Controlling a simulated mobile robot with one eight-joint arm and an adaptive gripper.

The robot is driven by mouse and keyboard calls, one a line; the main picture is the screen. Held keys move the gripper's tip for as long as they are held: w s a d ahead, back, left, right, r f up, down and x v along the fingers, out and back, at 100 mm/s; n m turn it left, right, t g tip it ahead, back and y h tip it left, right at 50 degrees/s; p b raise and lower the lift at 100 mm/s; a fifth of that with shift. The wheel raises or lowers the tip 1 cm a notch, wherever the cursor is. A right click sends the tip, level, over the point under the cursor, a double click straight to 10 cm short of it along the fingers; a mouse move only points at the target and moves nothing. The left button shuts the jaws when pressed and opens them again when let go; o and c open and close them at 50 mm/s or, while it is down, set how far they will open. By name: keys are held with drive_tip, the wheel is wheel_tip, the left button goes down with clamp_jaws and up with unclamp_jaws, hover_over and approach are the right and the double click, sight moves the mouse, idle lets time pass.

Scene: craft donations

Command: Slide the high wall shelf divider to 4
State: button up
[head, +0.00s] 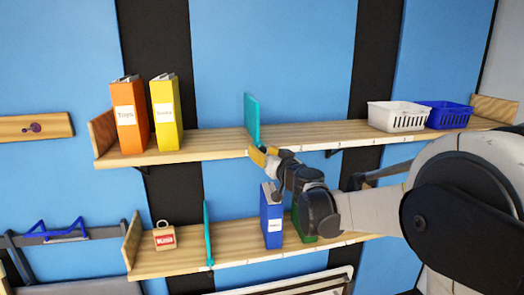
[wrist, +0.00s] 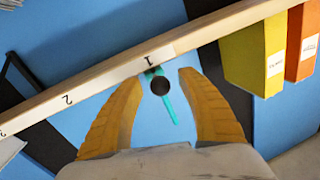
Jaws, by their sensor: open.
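The teal divider (head: 252,118) stands upright on the high wall shelf (head: 220,142), to the right of the yellow binder. In the wrist view, turned over, the teal divider (wrist: 170,110) shows beyond a dark round knob (wrist: 160,85) near the label 1 (wrist: 150,62) on the shelf's front edge. My gripper (head: 264,153) is at the front edge by the divider's lower end. In the wrist view my gripper (wrist: 155,80) is open, with its yellow fingers on either side of the knob. Contact with the knob cannot be told.
An orange binder (head: 128,120) and a yellow binder (head: 165,115) stand left on the high shelf. A white basket (head: 397,117) and a blue basket (head: 447,116) stand right. The shelf between divider and white basket is clear. A lower shelf (head: 180,258) holds another teal divider (head: 208,235).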

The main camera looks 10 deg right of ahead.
drive_tip(key=shift+c, duration=0.4)
drive_tip(key=shift+s, duration=0.1)
clamp_jaws()
drive_tip(key=d+b, duration=0.4)
drive_tip(key=d, duration=4.1)
drive_tip(key=shift+o, duration=0.4)
unclamp_jaws()
drive_tip(key=s+d, duration=0.2)
drive_tip(key=s, duration=0.9)
drive_tip(key=shift+s+d, duration=0.15)
drive_tip(key=shift+s, duration=0.2)
